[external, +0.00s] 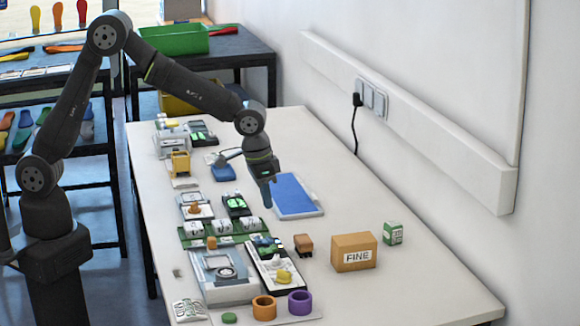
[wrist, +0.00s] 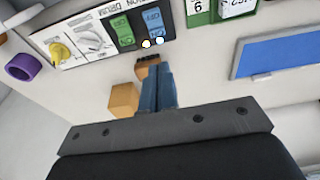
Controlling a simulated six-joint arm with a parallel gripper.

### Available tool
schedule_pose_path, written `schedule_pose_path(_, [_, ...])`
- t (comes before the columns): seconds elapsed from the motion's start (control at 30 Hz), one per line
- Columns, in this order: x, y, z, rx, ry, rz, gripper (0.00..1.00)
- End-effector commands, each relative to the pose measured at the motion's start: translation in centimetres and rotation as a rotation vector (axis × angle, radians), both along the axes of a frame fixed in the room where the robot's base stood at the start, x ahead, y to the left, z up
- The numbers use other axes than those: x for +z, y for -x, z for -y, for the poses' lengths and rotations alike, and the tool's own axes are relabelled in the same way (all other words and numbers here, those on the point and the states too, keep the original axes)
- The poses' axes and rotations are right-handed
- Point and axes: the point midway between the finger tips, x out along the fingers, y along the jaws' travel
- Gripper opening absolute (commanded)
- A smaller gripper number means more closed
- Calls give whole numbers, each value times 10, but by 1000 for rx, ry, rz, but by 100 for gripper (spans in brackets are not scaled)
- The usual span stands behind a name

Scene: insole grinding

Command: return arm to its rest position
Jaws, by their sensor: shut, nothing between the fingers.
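My gripper (external: 267,194) hangs over the white table (external: 400,277), pointing down, just left of a blue pad in a white tray (external: 297,195). Its two blue fingers are together with nothing between them. In the wrist view the shut fingers (wrist: 158,85) point toward a small brown brush-like block (wrist: 147,60), which the fingertips partly overlap. I cannot tell the exact height of the fingertips above the table. My arm reaches out from its column at the left, with its elbow raised.
Control panels (external: 275,265) and machines line the table's left side. A FINE box (external: 354,252), a green-white box (external: 393,233), an orange ring (external: 264,307) and a purple ring (external: 300,303) stand near the front. A green bin (external: 175,39) is behind. The table's right side is mostly clear.

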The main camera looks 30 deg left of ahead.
Motion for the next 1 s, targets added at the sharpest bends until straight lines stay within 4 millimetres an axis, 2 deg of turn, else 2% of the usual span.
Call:
schedule_pose_path(0.2, [45,-5,5,0,2,1,0])
schedule_pose_path(0.3, [58,-6,6,-1,-1,-1,0])
schedule_pose_path(0.4, [32,-3,2,-1,-6,-3,0])
schedule_pose_path(0.77, [-39,6,-6,-2,-6,-3,0])
schedule_pose_path(1.0, [11,11,-11,0,4,2,0])
